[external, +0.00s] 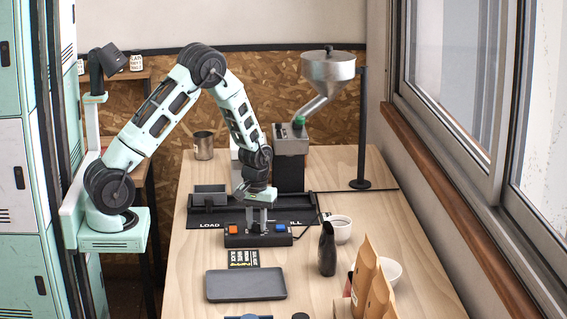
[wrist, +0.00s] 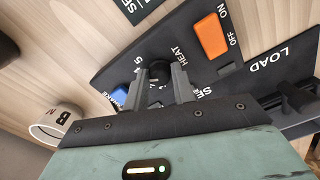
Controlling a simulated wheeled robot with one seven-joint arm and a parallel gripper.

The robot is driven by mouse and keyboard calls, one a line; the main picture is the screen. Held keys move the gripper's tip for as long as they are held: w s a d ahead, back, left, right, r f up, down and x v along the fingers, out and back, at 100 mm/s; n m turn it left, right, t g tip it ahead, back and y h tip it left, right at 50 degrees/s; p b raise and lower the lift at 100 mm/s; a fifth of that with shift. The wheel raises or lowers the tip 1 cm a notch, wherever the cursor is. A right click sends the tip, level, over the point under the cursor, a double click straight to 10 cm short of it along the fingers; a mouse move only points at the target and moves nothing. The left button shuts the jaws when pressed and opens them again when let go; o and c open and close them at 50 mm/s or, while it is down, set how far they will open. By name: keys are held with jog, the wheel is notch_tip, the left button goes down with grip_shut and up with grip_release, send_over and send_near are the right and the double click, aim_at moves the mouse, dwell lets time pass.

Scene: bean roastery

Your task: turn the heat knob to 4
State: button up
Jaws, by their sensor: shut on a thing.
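The black heat knob (wrist: 159,69) sits on the dark control box (wrist: 198,68), by the word HEAT and a few dial numbers. My gripper (wrist: 161,76) is shut on the knob, with one grey finger on each side of it. The fingers partly cover the dial, and I cannot read where the knob points. In the external view my gripper (external: 262,222) reaches straight down onto the middle of the control box (external: 258,239). The knob is hidden there by the fingers.
An orange switch (external: 233,229) and a blue button (external: 281,228) flank my gripper on the box. A black tray (external: 245,285) lies in front. A dark bottle (external: 327,250) and a white cup (external: 340,229) stand to the right. The roaster hopper (external: 328,67) rises behind.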

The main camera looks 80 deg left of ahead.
aim_at(257, 223)
jog(key=o, duration=1)
jog(key=shift+r, duration=0.1)
notch_tip(257, 223, up, 17)
jog(key=shift+r+b, duration=0.1)
jog(key=shift+b, duration=0.7)
jog(key=s+d+m, duration=0.1)
jog(key=s+m, duration=0.1)
jog(key=s, duration=0.5)
jog(key=s+d+f+m, duration=0.1)
jog(key=s+d+m, duration=0.1)
jog(key=s, duration=0.5)
jog(key=s+d+f+m, duration=0.1)
jog(key=s+d, duration=0.1)
jog(key=s, duration=0.5)
jog(key=shift+s+d+f+m+y, duration=0.1)
jog(key=shift+d+f+m+y, duration=0.05)
jog(key=shift+d+m+y, duration=0.2)
